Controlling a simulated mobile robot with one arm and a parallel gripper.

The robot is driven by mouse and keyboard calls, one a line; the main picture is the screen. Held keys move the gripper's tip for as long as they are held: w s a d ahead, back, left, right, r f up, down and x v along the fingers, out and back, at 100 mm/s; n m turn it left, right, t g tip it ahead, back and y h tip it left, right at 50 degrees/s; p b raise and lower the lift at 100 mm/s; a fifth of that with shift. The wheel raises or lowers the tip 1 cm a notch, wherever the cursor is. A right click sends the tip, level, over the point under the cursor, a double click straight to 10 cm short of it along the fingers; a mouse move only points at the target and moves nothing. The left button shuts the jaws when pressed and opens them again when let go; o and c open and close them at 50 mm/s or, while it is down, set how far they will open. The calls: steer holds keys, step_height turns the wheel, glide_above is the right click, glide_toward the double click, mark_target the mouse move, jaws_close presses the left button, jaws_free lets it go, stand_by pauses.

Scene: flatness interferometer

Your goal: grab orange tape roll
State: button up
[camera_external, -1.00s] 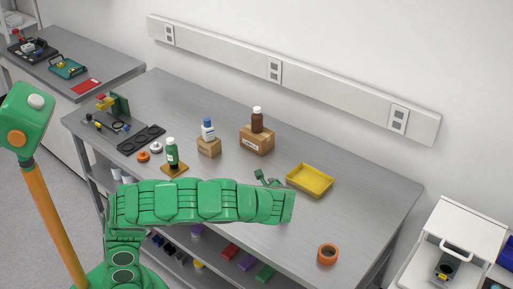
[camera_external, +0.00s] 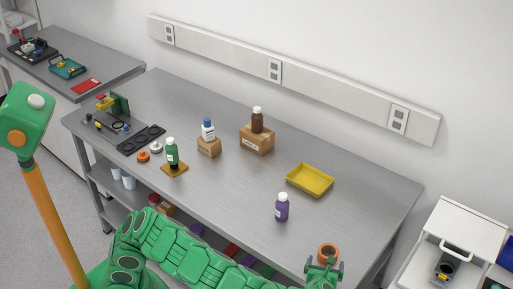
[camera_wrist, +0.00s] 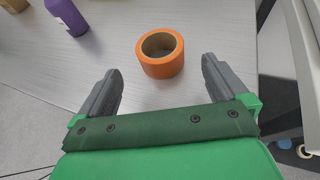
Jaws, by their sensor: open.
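The orange tape roll (camera_external: 328,251) lies flat on the grey bench near its front right edge. In the wrist view the tape roll (camera_wrist: 160,53) sits just beyond my fingertips, roughly centred between them, with its hollow core facing up. My gripper (camera_external: 323,268) is at the bench's front edge, in front of the roll, and hides part of its near side in the external view. In the wrist view my gripper (camera_wrist: 161,76) is open and empty, with one grey finger on each side and a gap before the roll.
A purple bottle (camera_external: 282,207) stands left of the roll; it also shows at the wrist view's top left (camera_wrist: 66,16). A yellow tray (camera_external: 309,180) lies behind. A white drawer cabinet (camera_external: 457,232) is at the right. The bench around the roll is clear.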

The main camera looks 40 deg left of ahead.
steer(key=shift+x, duration=3.5)
steer(key=shift+d+f, duration=0.1)
steer(key=c, duration=1.1)
